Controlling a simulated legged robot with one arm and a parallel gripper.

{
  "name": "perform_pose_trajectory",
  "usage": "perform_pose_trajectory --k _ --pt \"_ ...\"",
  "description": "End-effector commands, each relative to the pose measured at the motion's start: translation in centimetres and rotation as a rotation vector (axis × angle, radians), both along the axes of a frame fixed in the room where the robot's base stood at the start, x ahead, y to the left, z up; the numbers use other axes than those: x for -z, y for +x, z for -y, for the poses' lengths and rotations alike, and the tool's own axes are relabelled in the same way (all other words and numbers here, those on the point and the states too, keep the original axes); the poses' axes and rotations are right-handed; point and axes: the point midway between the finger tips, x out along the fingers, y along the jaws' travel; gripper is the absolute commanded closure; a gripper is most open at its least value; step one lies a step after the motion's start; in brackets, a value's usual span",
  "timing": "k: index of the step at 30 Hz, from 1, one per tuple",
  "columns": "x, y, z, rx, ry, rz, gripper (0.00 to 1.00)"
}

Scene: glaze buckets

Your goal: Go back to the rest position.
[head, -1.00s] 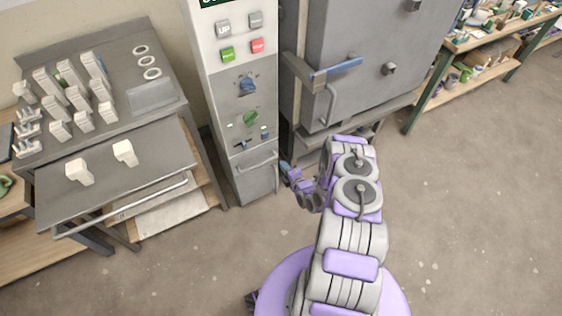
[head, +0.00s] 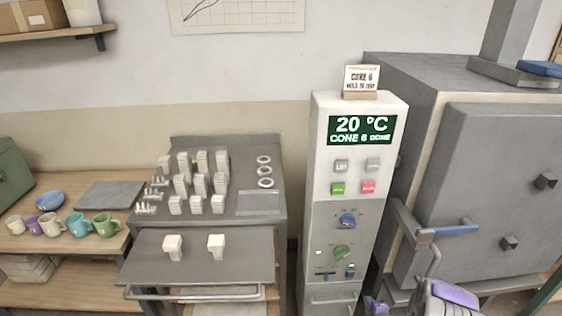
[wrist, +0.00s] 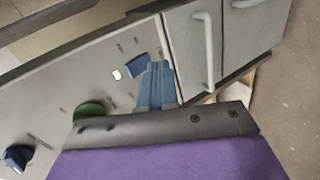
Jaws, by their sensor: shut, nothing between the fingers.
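My gripper (wrist: 157,88) shows in the wrist view as two blue fingers pressed together, with nothing between them. They point towards the lower controls of the kiln control column, overlapping its face in the picture. I cannot tell the exact gap. The control column (head: 330,225) has a display (head: 361,130) reading 20 °C, CONE 6 DONE. It carries a blue knob (head: 348,220), a green knob (head: 342,251) and a blue switch (head: 351,271).
The grey kiln (head: 480,190) stands right of the column, its blue-gripped handle (head: 450,230) sticking out. Left is a metal stand (head: 200,262) with white pieces, its lower shelf pulled forward. A wooden bench (head: 70,246) holds several mugs. In the wrist view, bare floor (wrist: 290,100) lies to the right.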

Motion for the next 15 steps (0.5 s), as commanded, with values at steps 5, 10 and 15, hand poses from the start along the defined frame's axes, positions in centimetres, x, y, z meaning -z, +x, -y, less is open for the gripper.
perform_pose_trajectory --k 5,10,15 --pt "-4.3 1.4 0.7 0.055 0.035 -0.123 1.00" --pt "-8.3 1.6 1.2 0.138 0.081 -0.233 1.00" --pt "-12.7 0.9 1.2 0.241 0.133 -0.335 1.00"
